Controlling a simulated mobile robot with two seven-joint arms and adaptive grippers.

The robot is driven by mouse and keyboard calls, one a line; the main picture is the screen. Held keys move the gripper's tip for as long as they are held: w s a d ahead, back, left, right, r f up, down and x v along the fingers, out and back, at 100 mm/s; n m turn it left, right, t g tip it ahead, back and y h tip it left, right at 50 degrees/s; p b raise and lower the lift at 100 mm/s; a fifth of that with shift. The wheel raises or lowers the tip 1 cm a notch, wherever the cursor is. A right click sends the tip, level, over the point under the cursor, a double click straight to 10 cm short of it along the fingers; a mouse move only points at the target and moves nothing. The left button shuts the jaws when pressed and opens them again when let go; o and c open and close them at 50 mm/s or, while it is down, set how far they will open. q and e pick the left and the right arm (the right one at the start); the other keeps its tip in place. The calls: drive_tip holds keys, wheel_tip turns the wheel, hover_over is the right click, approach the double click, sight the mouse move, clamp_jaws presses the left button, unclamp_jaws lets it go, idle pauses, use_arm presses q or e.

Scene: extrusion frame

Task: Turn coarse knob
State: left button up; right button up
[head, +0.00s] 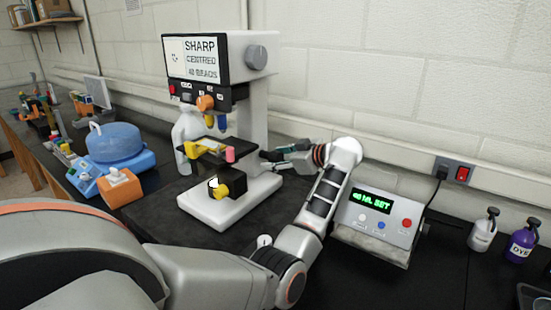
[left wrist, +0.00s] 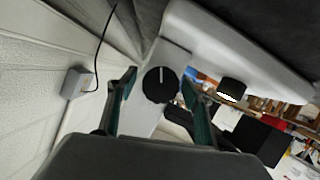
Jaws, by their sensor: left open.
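The microscope (head: 235,195) stands on the dark bench with a screen reading "SHARP CENTRED 40 BEADS" at its top. In the left wrist view a round black knob (left wrist: 160,86) with a white line sits on the side of its pale body; I take it to be the coarse knob. My left gripper (left wrist: 158,79) is open, with one finger on each side of the knob; I cannot tell whether they touch it. My right gripper is not in view.
A control box (head: 375,220) with a green display stands right of my left arm. A white bottle (head: 483,230) and a purple dye bottle (head: 523,240) stand far right. A blue-lidded device (head: 115,145) and an orange box (head: 120,187) are left. The wall is close behind.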

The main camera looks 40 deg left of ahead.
use_arm(q)
drive_tip(key=c, duration=1.1)
drive_tip(key=shift+n, duration=0.3)
drive_tip(key=shift+n+t, duration=0.6)
drive_tip(key=o, duration=1.1)
